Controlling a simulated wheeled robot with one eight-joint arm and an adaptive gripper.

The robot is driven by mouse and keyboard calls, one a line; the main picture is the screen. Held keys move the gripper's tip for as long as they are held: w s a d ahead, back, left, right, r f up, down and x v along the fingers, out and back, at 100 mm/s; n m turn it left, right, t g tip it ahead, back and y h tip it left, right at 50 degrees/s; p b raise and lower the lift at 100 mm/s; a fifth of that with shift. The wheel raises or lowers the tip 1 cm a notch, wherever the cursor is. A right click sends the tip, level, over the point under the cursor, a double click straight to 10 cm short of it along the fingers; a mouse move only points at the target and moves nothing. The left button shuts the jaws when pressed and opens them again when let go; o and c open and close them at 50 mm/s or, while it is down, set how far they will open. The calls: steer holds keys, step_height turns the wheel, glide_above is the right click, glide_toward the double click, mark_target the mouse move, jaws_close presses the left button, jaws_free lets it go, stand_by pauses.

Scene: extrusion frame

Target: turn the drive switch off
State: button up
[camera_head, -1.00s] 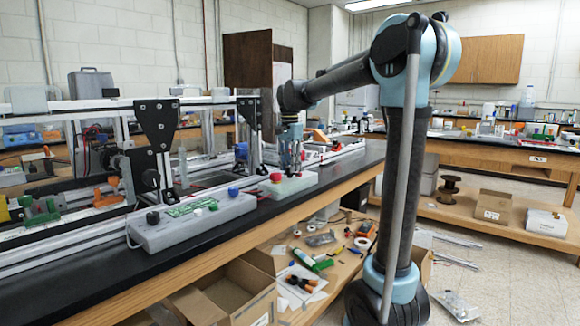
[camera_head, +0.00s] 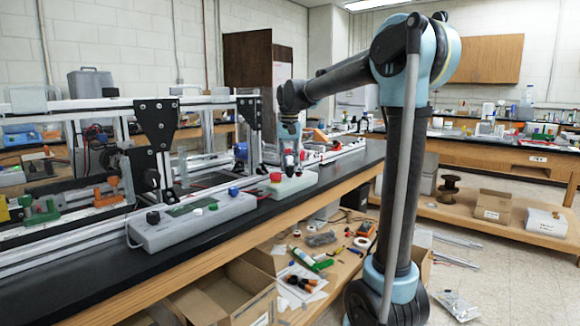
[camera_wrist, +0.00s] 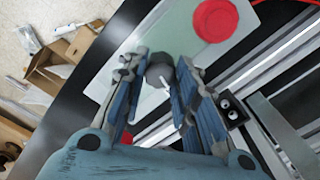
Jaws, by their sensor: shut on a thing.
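A pale switch box (camera_head: 304,179) with a round red button (camera_head: 276,177) stands on the black bench top. The button also shows in the wrist view (camera_wrist: 215,20). A dark round knob (camera_wrist: 160,68) with a white pointer line sits on this box; I take it for the drive switch. The pointer slants down and to the right in the wrist view. My gripper (camera_head: 289,169) reaches down over the box, with its blue fingers on either side of the knob and shut on it. The fingers hide parts of the knob's sides.
A longer grey control box (camera_head: 180,233) with a dark panel and several coloured knobs stands nearer on the bench. The aluminium extrusion frame (camera_head: 80,104) runs behind both boxes. The bench's wooden front edge (camera_head: 240,245) lies to the right, above a cluttered lower shelf.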

steer(key=n, duration=0.5)
steer(key=shift+n, duration=0.3)
steer(key=n, duration=0.5)
steer(key=shift+n, duration=0.4)
steer(key=o, duration=1)
steer(key=shift+o, duration=0.2)
step_height(320, 180, up, 12)
steer(key=shift+w, duration=0.1)
